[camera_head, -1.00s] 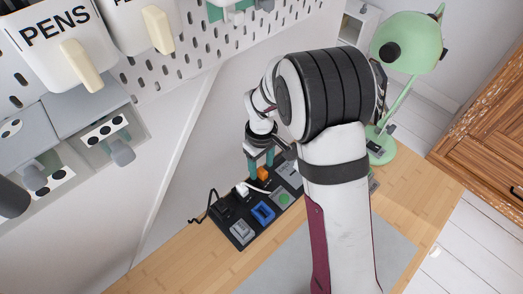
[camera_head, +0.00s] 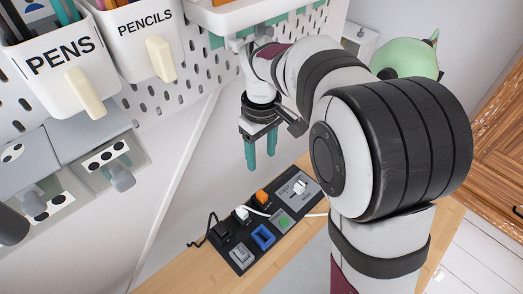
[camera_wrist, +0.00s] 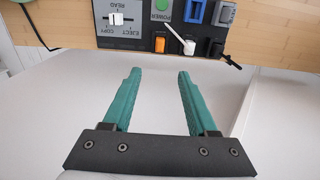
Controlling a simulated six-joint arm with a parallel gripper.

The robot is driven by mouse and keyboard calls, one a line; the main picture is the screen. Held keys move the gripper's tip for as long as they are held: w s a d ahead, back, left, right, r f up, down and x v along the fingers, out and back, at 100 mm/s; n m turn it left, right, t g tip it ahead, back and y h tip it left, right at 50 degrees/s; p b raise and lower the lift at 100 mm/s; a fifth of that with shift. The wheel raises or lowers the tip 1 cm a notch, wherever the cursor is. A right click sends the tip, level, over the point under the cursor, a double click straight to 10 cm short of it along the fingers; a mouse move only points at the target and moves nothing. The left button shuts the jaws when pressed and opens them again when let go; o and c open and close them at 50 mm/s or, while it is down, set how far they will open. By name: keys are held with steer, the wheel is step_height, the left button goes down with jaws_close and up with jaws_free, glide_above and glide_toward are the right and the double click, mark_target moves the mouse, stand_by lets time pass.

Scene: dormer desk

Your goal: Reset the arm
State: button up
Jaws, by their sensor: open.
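My gripper (camera_head: 261,152) hangs in the air above and behind the black control panel (camera_head: 221,246), with its teal fingers pointing down. In the wrist view my gripper (camera_wrist: 155,75) is open, with nothing between the fingers. The panel carries an orange switch (camera_head: 262,196), a white plug or switch (camera_head: 242,212), a blue-framed socket (camera_head: 262,237), a green button (camera_head: 283,222) and a selector with a white knob (camera_head: 299,187). The wrist view shows the panel (camera_wrist: 140,42) upside down at the top, clear of the fingertips.
A white pegboard (camera_head: 190,75) holds a PENS cup (camera_head: 60,60) and a PENCILS cup (camera_head: 145,30). A green lamp (camera_head: 405,58) is partly hidden behind my arm. Grey boxes with knobs (camera_head: 122,178) are at left. The wooden desk (camera_head: 185,262) has bare space left of the panel.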

steer(key=s+d+m+y, duration=0.1)
steer(key=s+d+m, duration=0.3)
steer(key=s+m, duration=0.3)
steer(key=s+d+r+m, duration=0.1)
steer(key=s+d+m, duration=0.3)
steer(key=s, duration=1.4)
steer(key=m, duration=0.3)
steer(key=shift+s+r+m+y, duration=0.2)
steer(key=shift+m+y, duration=0.1)
steer(key=shift+y, duration=0.1)
